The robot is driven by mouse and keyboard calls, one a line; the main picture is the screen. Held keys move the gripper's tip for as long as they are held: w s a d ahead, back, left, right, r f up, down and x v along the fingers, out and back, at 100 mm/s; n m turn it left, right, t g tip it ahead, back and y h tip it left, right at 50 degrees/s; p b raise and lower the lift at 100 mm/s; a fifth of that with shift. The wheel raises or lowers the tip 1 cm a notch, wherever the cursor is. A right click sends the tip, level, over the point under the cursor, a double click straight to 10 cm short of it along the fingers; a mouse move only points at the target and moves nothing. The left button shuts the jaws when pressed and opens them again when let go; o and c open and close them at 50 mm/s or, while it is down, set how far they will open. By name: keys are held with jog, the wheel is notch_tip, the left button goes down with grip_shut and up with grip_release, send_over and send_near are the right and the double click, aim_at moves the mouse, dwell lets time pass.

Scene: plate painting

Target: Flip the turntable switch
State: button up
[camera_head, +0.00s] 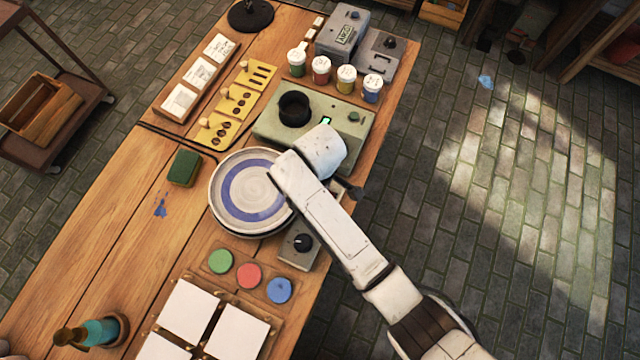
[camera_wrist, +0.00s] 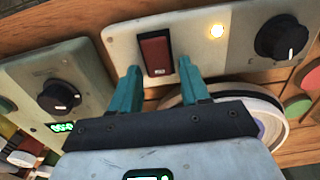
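The turntable switch (camera_wrist: 155,53) is a dark red rocker on a grey control panel (camera_wrist: 120,45) in the wrist view. A lit warm lamp (camera_wrist: 217,30) and a black knob (camera_wrist: 281,38) sit to its right. My gripper (camera_wrist: 159,67) is open and empty, its two teal fingers apart just below the switch; contact cannot be told. In the head view my arm's end hides the gripper and switch. The panel's knob end (camera_head: 299,246) shows beside the turntable, which carries a white plate with a blue ring (camera_head: 246,190).
A green-grey machine (camera_head: 355,147) with a black cup stands behind the plate. A green sponge (camera_head: 184,167) lies left of it. Green, red and blue discs (camera_head: 249,275) and white tiles (camera_head: 187,310) lie in front. Paint jars (camera_head: 346,80) stand at the back.

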grip_shut()
jog(key=shift+s+d+r+y+p, duration=0.15)
jog(key=shift+d+r+y+p, duration=0.05)
jog(key=shift+y+p, duration=0.55)
jog(key=shift+d+t+y, duration=0.2)
jog(key=shift+t+y, duration=0.4)
jog(key=shift+y, duration=0.25)
jog(key=shift+o, duration=0.9)
grip_release()
jog(key=v, duration=1)
jog(key=shift+r+b, duration=0.35)
jog(key=shift+b, duration=0.1)
